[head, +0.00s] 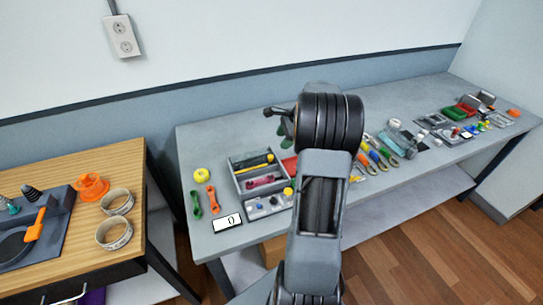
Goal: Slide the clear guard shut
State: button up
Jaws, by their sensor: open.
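I cannot pick out the clear guard with certainty. A pale bluish, partly see-through piece (397,137) lies among tools on the grey bench (330,205), right of my arm, but it is too small to tell whether it is a guard or how far it is open. My arm stands upright in the middle of the head view and hides part of the bench behind it. My gripper (279,123) shows only in part, as dark pieces left of the wrist, above the bench. It is open, and I see nothing held in it.
A grey compartment tray (235,177) with small items, a yellow roll (201,175) and a white display (227,224) are on the bench's left part. A wooden table (70,190) with tape rolls (114,233) is at left.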

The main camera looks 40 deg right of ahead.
aim_at(271, 156)
jog(key=p+x, duration=0.1)
jog(key=x, duration=1)
jog(key=shift+r, duration=0.1)
jog(key=shift+d+r, duration=0.1)
jog(key=shift+r, duration=0.15)
grip_shut()
